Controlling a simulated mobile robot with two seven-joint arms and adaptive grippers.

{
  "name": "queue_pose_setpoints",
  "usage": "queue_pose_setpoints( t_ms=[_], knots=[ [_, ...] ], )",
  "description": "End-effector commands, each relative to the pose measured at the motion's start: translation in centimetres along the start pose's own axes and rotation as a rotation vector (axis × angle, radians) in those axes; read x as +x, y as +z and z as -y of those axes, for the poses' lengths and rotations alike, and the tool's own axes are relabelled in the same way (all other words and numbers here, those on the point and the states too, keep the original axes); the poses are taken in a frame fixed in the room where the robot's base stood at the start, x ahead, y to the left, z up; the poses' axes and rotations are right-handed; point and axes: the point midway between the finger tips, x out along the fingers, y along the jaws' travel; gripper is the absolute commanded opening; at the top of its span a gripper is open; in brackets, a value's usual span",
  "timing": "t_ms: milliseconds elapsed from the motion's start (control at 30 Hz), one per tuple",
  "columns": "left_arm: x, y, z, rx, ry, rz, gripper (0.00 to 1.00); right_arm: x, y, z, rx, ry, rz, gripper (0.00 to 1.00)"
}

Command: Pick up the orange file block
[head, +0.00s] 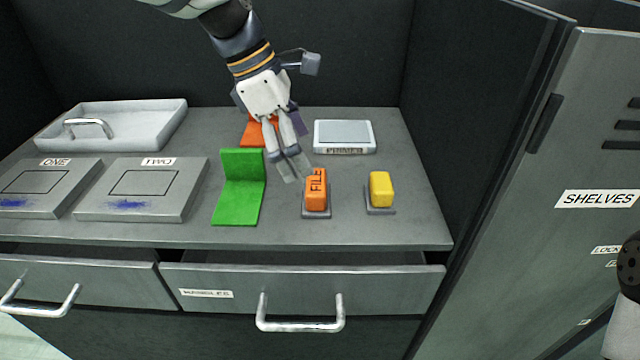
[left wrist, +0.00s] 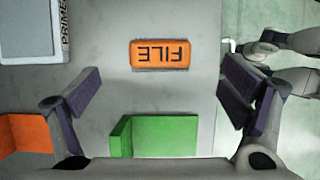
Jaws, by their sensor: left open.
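The orange file block (head: 316,189) stands on a small grey base on the grey counter, with FILE lettered on it. In the left wrist view the block (left wrist: 160,55) lies ahead, between the lines of the two fingers, with FILE upside down. My left gripper (head: 292,169) is just behind and to the left of the block in the head view, apart from it. In the left wrist view its fingers (left wrist: 160,100) are spread wide with nothing between them. At the right edge of the head view, a dark part of my other arm shows, but no right gripper fingers.
A green L-shaped bracket (head: 238,200) stands left of the block, and a yellow block (head: 381,190) right. An orange bracket (head: 256,133) and PRIMER-labelled pad (head: 344,136) are behind. Plates ONE (head: 42,187) and TWO (head: 142,190) and a white tray (head: 115,125) are left. A cabinet door (head: 590,130) stands right.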

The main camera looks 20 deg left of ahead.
Motion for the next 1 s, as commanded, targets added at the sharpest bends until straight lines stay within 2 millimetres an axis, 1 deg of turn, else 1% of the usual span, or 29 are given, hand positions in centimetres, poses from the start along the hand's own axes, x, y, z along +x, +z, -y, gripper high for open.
queue_pose_setpoints(
  t_ms=[33, 167, 300, 400, 500, 667, 700, 767, 800, 867, 900, 933, 1000],
  knots=[
    [1.2, -0.1, 0.0, -0.002, -0.005, -0.002, 0.92, 0.3, 0.2, 0.0, 0.000, 0.000, 0.008, 0.40],
    [2.7, -0.1, 0.0, 0.001, -0.002, -0.001, 0.92, 0.4, 0.2, 0.0, 0.000, 0.001, 0.012, 0.40],
    [5.5, -0.3, 0.0, -0.001, -0.006, -0.001, 0.92, 0.8, 0.4, 0.0, -0.001, 0.001, 0.020, 0.40],
    [7.2, -0.3, 0.0, 0.000, -0.004, -0.002, 0.92, 1.0, 0.5, 0.0, -0.001, 0.001, 0.026, 0.40],
    [7.7, -0.2, -0.1, 0.000, -0.001, 0.000, 0.92, 1.0, 0.5, 0.0, -0.001, 0.002, 0.028, 0.40],
    [7.6, -0.2, -0.1, 0.001, 0.001, 0.000, 0.92, 1.0, 0.5, 0.0, -0.001, 0.002, 0.026, 0.40],
    [7.6, -0.2, -0.1, 0.001, 0.002, 0.000, 0.87, 1.0, 0.5, 0.0, -0.001, 0.002, 0.026, 0.40],
    [7.6, -0.2, -0.1, 0.001, 0.002, 0.000, 0.73, 1.0, 0.5, 0.0, -0.001, 0.002, 0.026, 0.40],
    [7.6, -0.2, -0.1, 0.001, 0.001, 0.000, 0.64, 1.0, 0.5, 0.0, -0.001, 0.002, 0.026, 0.40],
    [7.6, -0.2, -0.1, 0.001, 0.001, 0.000, 0.51, 1.0, 0.5, 0.0, -0.001, 0.002, 0.026, 0.40],
    [7.6, -0.2, -0.1, 0.001, 0.001, 0.000, 0.42, 1.0, 0.5, 0.0, -0.001, 0.002, 0.026, 0.40],
    [7.6, -0.2, -0.1, 0.001, 0.001, 0.000, 0.36, 1.0, 0.5, 0.0, -0.001, 0.002, 0.026, 0.40],
    [7.6, -0.2, -0.1, 0.001, 0.001, 0.000, 0.36, 1.0, 0.5, 0.0, -0.001, 0.002, 0.026, 0.40]
  ],
)
